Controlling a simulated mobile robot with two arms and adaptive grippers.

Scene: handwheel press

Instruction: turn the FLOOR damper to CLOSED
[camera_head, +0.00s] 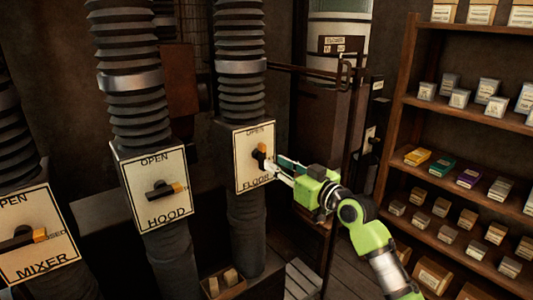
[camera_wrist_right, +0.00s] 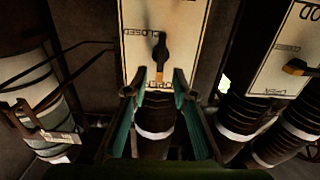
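The FLOOR damper plate (camera_head: 241,172) is a pale panel on the middle-right duct, with OPEN at its top. Its black lever (camera_head: 256,157) has an orange tip pointing up toward OPEN. In the right wrist view the plate appears upside down, and the lever (camera_wrist_right: 161,50) points at OPEN, with CLOSED lettered to the left. My right gripper (camera_head: 275,168) is in front of the plate's lower right. In the wrist view its two fingers (camera_wrist_right: 154,88) are spread, with the orange tip just beyond and between them, apparently not gripped. My left gripper is not in view.
The HOOD plate (camera_head: 150,208) and MIXER plate (camera_head: 45,262) stand to the left, their levers pointing right. A shelf (camera_head: 440,110) of small boxes fills the right side. A small crate (camera_head: 225,287) sits below the FLOOR duct. A pipe rail (camera_head: 308,71) runs behind.

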